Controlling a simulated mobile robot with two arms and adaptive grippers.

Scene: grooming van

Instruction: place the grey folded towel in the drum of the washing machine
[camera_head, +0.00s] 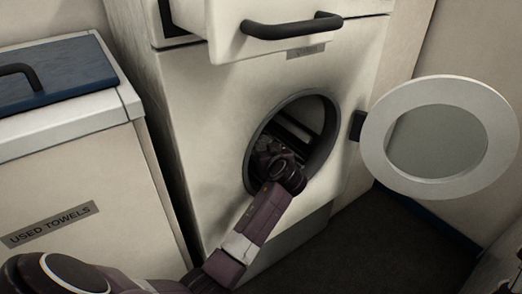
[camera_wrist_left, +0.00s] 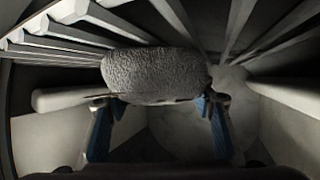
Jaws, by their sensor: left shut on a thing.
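The washing machine (camera_head: 210,115) is cream-coloured, with a round dark opening in its front. Its round door (camera_head: 374,140) stands swung open to the right. My left arm reaches through the opening, and the hand is mostly hidden inside in the head view. In the left wrist view, my left gripper (camera_wrist_left: 156,106) is shut on the grey folded towel (camera_wrist_left: 155,73), with one blue finger at each side. The towel is inside the drum (camera_wrist_left: 285,90), among its pale ribs. I cannot tell whether it touches the drum wall. My right gripper is out of view.
A drawer with a dark handle (camera_head: 292,27) sticks out above the opening. At the left stands a bin labelled USED TOWELS (camera_head: 85,190) with a blue lid (camera_head: 60,72). Dark floor (camera_head: 400,235) lies below the door.

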